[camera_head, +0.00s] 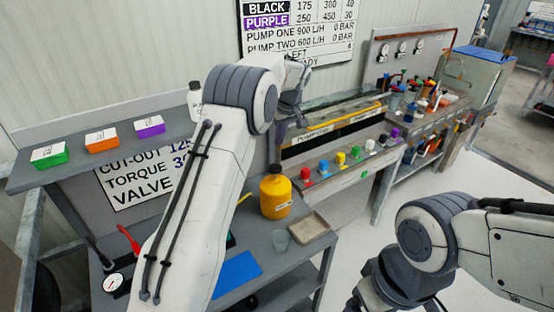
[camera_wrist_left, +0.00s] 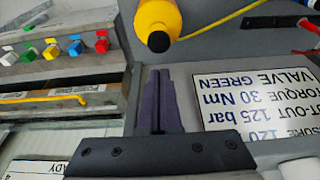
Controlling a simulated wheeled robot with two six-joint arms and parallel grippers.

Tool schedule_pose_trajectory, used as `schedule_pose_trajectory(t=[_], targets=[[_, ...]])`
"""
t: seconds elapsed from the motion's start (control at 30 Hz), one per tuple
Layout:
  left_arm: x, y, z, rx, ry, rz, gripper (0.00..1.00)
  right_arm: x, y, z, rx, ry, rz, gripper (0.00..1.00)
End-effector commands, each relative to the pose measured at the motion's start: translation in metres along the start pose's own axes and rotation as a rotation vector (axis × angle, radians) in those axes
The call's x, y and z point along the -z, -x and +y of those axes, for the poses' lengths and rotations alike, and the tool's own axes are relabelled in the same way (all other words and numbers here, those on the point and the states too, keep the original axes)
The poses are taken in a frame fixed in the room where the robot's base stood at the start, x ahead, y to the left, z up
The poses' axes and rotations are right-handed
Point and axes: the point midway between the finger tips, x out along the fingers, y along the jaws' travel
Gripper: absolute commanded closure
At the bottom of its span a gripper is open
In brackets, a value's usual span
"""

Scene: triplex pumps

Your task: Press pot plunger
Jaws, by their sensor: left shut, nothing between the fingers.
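The yellow pot (camera_head: 276,197) stands upright on the grey bench, with a dark plunger knob (camera_head: 275,169) on top. In the left wrist view the yellow pot (camera_wrist_left: 158,15) is at the top edge, and its black knob (camera_wrist_left: 158,42) faces the camera. My left gripper (camera_head: 280,140) is above the pot in the head view, partly hidden by my own arm. In the left wrist view my left gripper (camera_wrist_left: 159,72) has its dark fingers together and empty, with the tips apart from the knob in the picture.
Coloured valve blocks (camera_head: 340,158) line the bench to the right. Green, orange and purple boxes (camera_head: 101,139) sit on the left shelf. A gauge (camera_head: 113,282) lies at lower left.

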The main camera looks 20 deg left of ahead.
Motion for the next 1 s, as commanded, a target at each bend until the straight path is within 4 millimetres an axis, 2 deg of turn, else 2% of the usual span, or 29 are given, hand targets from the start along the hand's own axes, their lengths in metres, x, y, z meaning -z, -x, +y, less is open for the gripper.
schedule_pose_trajectory(t=[0.03,0.3,0.5,0.7,1.0], targets=[[0.000,-0.010,-0.001,0.005,-0.001,-0.004,1.00,0.000,0.007,-0.001,0.000,0.000,0.000,0.15],[0.000,-0.066,-0.002,0.004,0.000,-0.003,1.00,0.002,0.027,-0.002,0.000,-0.001,0.000,0.15],[-0.008,-0.092,-0.001,0.003,0.000,-0.003,1.00,0.002,0.041,-0.003,0.000,0.001,0.000,0.15],[-0.011,-0.103,-0.001,0.001,0.000,0.000,1.00,0.002,0.043,-0.003,0.000,0.002,0.000,0.15],[-0.012,-0.103,0.000,0.000,0.000,0.000,1.00,0.002,0.042,-0.003,0.000,0.002,0.000,0.15]])
